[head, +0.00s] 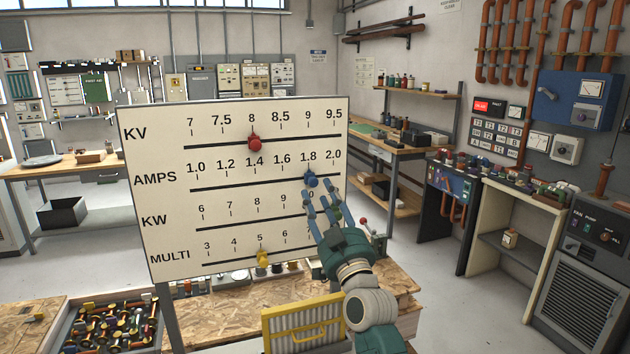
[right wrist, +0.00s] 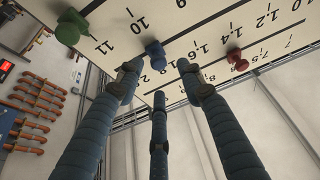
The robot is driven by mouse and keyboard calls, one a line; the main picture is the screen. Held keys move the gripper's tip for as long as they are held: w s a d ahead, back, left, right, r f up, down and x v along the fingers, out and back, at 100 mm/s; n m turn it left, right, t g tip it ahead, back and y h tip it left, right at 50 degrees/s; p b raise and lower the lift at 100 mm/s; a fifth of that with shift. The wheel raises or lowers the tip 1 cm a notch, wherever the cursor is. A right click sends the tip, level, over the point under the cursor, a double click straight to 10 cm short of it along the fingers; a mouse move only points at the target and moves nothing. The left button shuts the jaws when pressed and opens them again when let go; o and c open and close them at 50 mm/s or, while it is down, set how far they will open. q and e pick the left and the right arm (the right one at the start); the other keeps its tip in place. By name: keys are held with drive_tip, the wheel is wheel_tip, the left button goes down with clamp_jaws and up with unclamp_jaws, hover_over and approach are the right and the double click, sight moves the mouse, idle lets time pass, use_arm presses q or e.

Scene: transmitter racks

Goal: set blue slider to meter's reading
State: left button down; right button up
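The white scale board (head: 160,232) has rows marked KV, AMPS, KW and MULTI. The blue slider (head: 312,181) sits on the AMPS track at about 1.8, perhaps slightly right of the mark. My right gripper (head: 321,196) is just below it, fingers spread towards the board. In the right wrist view the blue slider (right wrist: 155,53) shows beyond and between the open fingertips (right wrist: 158,82); I cannot tell whether a finger touches it. Wall meters (head: 591,88) (head: 538,143) show at the right; their readings are too small to read. My left gripper is not in view.
The red slider (head: 254,143) is at about KV 8, the yellow one (head: 262,260) near MULTI 5. The green slider (right wrist: 70,27) shows only in the wrist view. Floor is clear behind right.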

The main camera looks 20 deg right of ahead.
sight(314, 184)
drive_tip(key=x, duration=0.3)
drive_tip(key=shift+w+f+p, duration=0.1)
drive_tip(key=shift+w+p, duration=0.05)
drive_tip(key=shift+p, duration=0.15)
drive_tip(key=shift+w+r, duration=0.3)
drive_tip(key=shift+w, duration=0.2)
drive_tip(key=shift+w+f, duration=0.1)
drive_tip(key=shift+c, duration=0.3)
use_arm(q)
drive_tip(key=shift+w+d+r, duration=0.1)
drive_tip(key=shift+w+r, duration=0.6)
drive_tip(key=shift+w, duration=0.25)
use_arm(e)
clamp_jaws()
